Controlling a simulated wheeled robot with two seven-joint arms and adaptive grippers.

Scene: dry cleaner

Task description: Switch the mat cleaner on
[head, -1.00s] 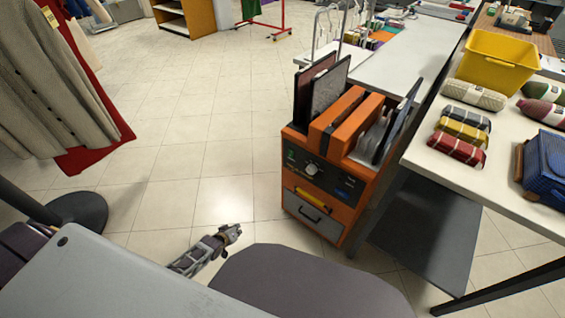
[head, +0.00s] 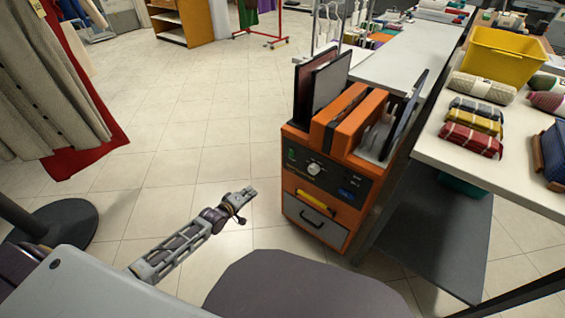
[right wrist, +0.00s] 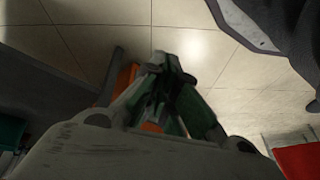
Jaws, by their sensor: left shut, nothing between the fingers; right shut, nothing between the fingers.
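The mat cleaner (head: 328,190) is an orange machine with a dark control panel, standing on the floor right of centre in the head view. Its panel has a pale round knob (head: 313,169), a small green mark at left and a blue mark at right. Dark mats stand in its top.
A white table (head: 430,143) with folded towels and a yellow bin (head: 500,55) stands to the right, a dark shelf (head: 425,235) below it. Coats (head: 45,80) hang at left above a dark round stand base (head: 62,222). Tiled floor lies open in the middle.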

